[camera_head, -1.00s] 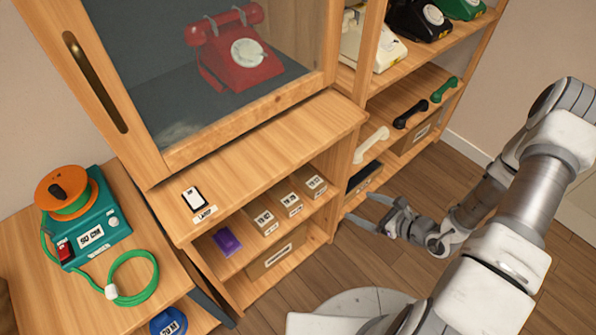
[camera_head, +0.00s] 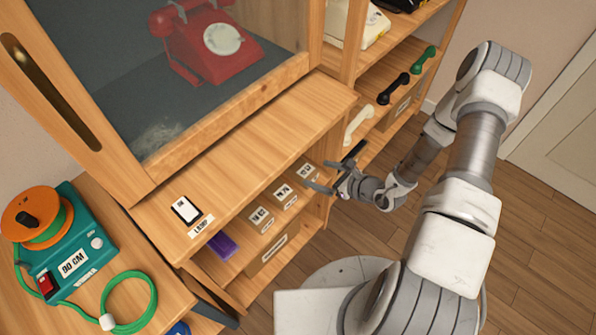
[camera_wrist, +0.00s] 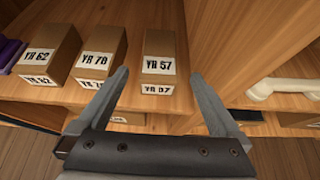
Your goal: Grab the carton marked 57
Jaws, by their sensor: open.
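The carton marked YR 57 (camera_wrist: 160,66) is a small brown box with a white label, standing on the shelf in the wrist view. It is the rightmost of the row of cartons, and it also shows in the head view (camera_head: 306,172). My gripper (camera_wrist: 162,78) is open and empty, with one finger to each side of the carton's front in the picture. Whether the fingertips reach past its front face I cannot tell. In the head view my gripper (camera_head: 325,178) is at the shelf's right end, beside the cartons.
Cartons YR 70 (camera_wrist: 98,56) and YR 62 (camera_wrist: 50,52) stand to the left, with a purple box (camera_head: 222,246) beyond. A wooden divider (camera_wrist: 208,35) rises to the right, with a white handset (camera_wrist: 284,88) past it. The shelf top (camera_head: 260,150) lies above the cartons.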

